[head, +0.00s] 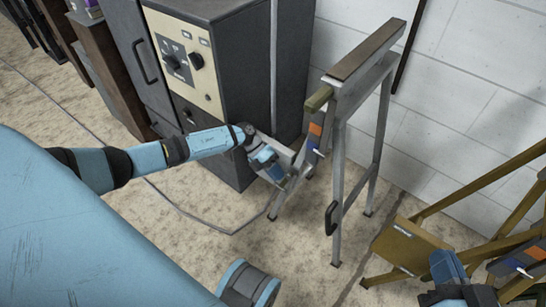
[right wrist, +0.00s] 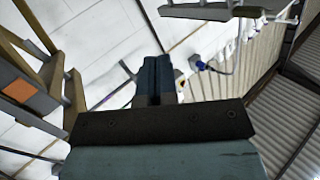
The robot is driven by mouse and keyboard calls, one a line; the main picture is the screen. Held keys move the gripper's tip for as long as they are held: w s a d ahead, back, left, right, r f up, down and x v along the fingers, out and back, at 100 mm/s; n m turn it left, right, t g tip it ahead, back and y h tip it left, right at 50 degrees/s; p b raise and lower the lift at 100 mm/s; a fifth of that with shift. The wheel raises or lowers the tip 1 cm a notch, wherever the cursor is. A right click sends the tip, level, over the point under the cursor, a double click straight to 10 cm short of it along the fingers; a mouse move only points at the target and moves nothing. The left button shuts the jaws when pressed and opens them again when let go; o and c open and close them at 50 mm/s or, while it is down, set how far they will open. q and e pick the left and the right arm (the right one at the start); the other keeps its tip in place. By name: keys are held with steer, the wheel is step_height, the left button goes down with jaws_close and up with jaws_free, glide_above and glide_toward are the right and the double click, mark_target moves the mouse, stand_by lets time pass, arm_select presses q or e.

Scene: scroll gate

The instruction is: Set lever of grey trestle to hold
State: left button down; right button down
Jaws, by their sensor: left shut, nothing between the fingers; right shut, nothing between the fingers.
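The grey trestle (head: 341,150) stands by the white wall, right of the dark cabinet. On its near end is a dark plate with an orange patch (head: 315,129) above a blue patch (head: 312,142). A small white pointer (head: 319,154) shows beside the blue patch; which part is the lever I cannot tell for sure. An olive block (head: 319,98) juts from the top. My left gripper (head: 296,171) is shut and empty, close to the trestle's near leg, below the plate; contact is unclear. My right gripper (head: 451,287) is low at the right; its shut, empty fingers (right wrist: 158,77) show in the right wrist view.
A yellow-brown trestle (head: 487,195) with a similar orange and blue plate stands at the right, close to my right gripper. The dark cabinet (head: 226,80) with a knob panel stands behind my left arm. A black handle (head: 332,217) is on the grey trestle's leg. A cable lies on the floor.

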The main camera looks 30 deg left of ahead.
arm_select(q)
steer(key=shift+d, duration=0.1)
arm_select(e)
steer(key=shift+s+f, duration=0.1)
steer(key=shift+f, duration=0.25)
steer(key=shift+r, duration=0.1)
